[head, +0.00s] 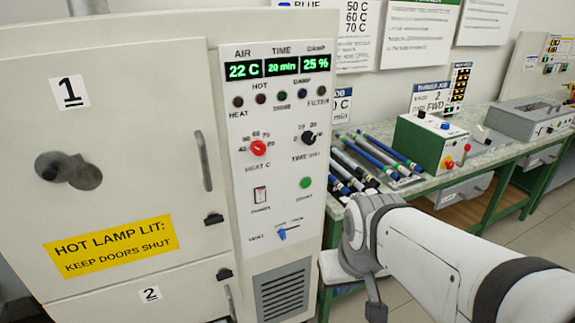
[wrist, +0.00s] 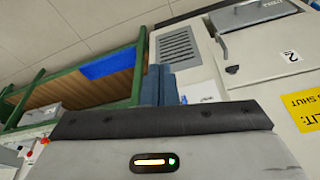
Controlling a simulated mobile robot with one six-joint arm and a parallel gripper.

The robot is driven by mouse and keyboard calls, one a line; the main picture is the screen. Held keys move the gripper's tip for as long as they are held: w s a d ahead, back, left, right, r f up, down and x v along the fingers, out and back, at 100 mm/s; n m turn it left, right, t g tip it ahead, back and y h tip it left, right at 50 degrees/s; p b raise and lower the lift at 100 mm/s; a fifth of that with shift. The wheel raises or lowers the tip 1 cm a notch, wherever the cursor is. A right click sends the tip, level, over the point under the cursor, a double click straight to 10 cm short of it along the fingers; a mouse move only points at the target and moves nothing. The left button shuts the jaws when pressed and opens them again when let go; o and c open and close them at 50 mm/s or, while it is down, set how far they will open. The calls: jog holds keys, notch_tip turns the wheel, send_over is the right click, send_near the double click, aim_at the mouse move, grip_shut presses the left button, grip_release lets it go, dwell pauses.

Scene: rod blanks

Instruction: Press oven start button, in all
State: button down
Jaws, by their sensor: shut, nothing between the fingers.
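The oven (head: 125,190) fills the left of the head view, with doors 1 and 2 looking shut. Its control panel (head: 283,110) shows 22 C, 20 min and 25 % in green. The round green start button (head: 306,183) sits at the panel's right, below the black time knob (head: 309,138). Nothing covers it in the head view. My gripper (wrist: 161,72) shows in the wrist view as two blue-grey fingers, shut and empty, near the oven's lower vent grille. It is apart from the start button, which is not in the wrist view.
The panel also holds a red heat knob (head: 258,148), a power switch (head: 260,195), a blue vent knob (head: 282,234) and unlit-looking lamps. A green bench (head: 475,150) at the right carries rods, a green box (head: 430,143) and a grey machine (head: 530,118). My arm crosses before the bench.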

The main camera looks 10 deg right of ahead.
jog(key=w+a+f+n+t+b, duration=0.1)
jog(key=w+f+n+t+b, duration=0.25)
jog(key=w, duration=0.55)
jog(key=n+t+h+b, duration=0.3)
jog(key=n+t+b, duration=0.2)
jog(key=t+b, duration=0.85)
send_near(306, 184)
jog(key=s+d+r+g+b, duration=0.1)
jog(key=s+d+g, duration=0.1)
jog(key=s, duration=0.1)
jog(key=shift+d+r+n+t+h+b, duration=0.1)
jog(key=shift+d+n+t+h+b, duration=0.1)
jog(key=shift+d+t+h+b, duration=0.5)
jog(key=shift+d+n+t+h+b, duration=0.15)
jog(key=shift+t+h+b, duration=0.3)
jog(key=shift+h+b, duration=0.65)
jog(key=shift+d+r+n+t+h+b, duration=0.15)
jog(key=shift+d+t+h+b, duration=0.35)
jog(key=shift+h, duration=0.6)
jog(key=shift+a+f, duration=0.1)
jog(key=shift+w+a+p, duration=0.2)
jog(key=shift+w+a, duration=0.25)
jog(key=shift+w, duration=0.95)
jog(key=shift+w+a+p, duration=0.2)
jog(key=shift+w+a, duration=0.3)
jog(key=shift+w, duration=0.9)
jog(key=shift+w+a+p, duration=0.2)
jog(key=shift+w+a, duration=0.25)
jog(key=shift+w, duration=0.95)
jog(key=shift+w, duration=0.1)
